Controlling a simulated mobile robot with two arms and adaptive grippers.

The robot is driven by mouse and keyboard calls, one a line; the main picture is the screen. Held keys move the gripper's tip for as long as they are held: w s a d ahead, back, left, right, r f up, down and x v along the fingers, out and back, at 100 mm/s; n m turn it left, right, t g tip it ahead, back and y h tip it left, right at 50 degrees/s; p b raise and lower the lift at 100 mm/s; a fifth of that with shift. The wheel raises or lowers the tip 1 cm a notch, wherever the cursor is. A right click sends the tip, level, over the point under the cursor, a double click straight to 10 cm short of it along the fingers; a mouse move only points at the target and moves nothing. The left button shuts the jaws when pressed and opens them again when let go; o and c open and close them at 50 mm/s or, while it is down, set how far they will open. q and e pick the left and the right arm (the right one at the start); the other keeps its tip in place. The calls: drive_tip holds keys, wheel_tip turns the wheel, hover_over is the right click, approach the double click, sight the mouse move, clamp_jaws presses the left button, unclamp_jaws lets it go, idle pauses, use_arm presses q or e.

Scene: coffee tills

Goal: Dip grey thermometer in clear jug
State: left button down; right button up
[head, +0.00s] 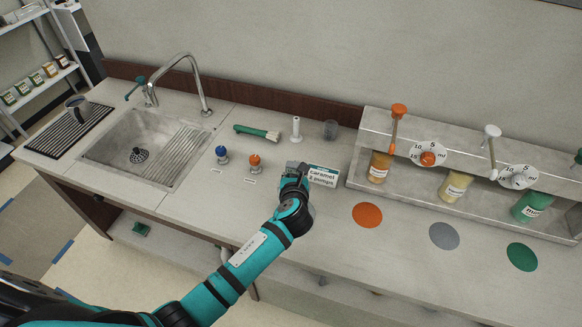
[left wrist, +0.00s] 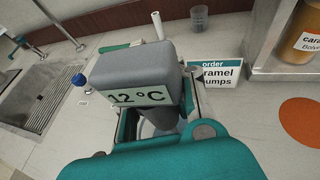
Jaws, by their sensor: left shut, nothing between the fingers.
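The grey thermometer (left wrist: 137,75), a boxy grey head with a display reading 12 °C, is right at my left gripper in the left wrist view. In the head view its grey head (head: 295,167) shows just beyond my left gripper (head: 292,180), above the counter. That gripper is shut with nothing held between its fingers; its fingertips are mostly hidden. A small clear cup (head: 331,130) stands farther back. My right gripper is not in view.
An order card (head: 322,176) stands close right of my gripper. A blue-topped item (head: 222,155) and an orange-topped item (head: 254,163) stand left, a green-handled brush (head: 257,132) behind. A syrup shelf (head: 400,190) is at right, a sink (head: 140,150) at left.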

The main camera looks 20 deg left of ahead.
use_arm(q)
drive_tip(key=shift+s+d+r+p, duration=0.1)
drive_tip(key=shift+r+p, duration=0.55)
drive_tip(key=shift+p, duration=0.2)
drive_tip(key=shift+r, duration=0.35)
wheel_tip(320, 180, up, 7)
drive_tip(key=shift+r, duration=0.2)
